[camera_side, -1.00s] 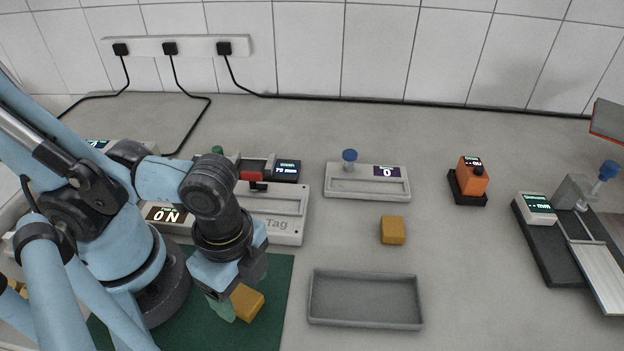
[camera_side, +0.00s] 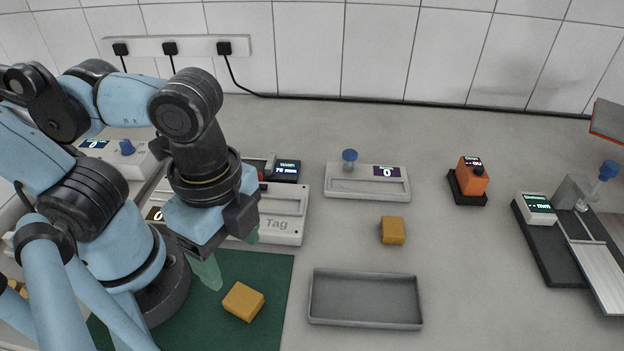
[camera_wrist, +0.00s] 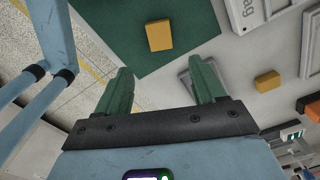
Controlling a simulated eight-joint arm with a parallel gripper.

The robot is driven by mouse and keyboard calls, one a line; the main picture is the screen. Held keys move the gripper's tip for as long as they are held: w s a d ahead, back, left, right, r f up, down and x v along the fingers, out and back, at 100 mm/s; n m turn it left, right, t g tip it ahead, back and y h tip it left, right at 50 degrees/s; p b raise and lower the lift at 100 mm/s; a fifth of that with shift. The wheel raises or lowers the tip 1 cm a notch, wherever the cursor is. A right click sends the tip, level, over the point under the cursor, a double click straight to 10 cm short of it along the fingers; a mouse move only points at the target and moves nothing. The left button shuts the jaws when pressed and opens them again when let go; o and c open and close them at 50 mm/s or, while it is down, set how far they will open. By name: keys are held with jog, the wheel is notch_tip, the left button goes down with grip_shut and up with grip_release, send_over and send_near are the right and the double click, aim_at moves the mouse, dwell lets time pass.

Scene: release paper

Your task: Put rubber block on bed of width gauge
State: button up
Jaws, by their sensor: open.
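One mustard-yellow block (camera_side: 243,301) lies on the green mat (camera_side: 270,275); it also shows in the wrist view (camera_wrist: 159,36). A similar block (camera_side: 393,230) lies on the grey bench. I cannot tell by material which is rubber. My gripper (camera_side: 229,256) is open and empty, with green fingers apart, above the mat block and clear of it. At the far right stands a dark-based gauge with a "mm" display (camera_side: 538,203) and a long pale bed (camera_side: 597,272).
A grey tray (camera_side: 366,325) lies right of the mat. Behind it stand a white instrument reading 0 (camera_side: 366,190) and an orange device (camera_side: 473,178). A white "Tag" machine (camera_side: 291,231) stands behind the mat. Bare bench lies between tray and gauge.

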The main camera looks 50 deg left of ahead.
jog(key=w+a+n+t, duration=0.3)
jog(key=w+a+n, duration=0.3)
jog(key=w, duration=0.2)
jog(key=w+a+r+n+t, duration=0.1)
jog(key=w+a+n+t, duration=0.2)
jog(key=w+a+n, duration=0.3)
jog(key=w+n, duration=0.1)
jog(key=w, duration=0.1)
jog(key=shift+w+a+r+t, duration=0.2)
jog(key=shift+w+a+t, duration=0.1)
jog(key=shift+t, duration=0.1)
jog(key=shift+o, duration=1.3)
jog(key=shift+w+a+r, duration=0.1)
jog(key=shift+w+a, duration=0.1)
jog(key=shift+a, duration=0.2)
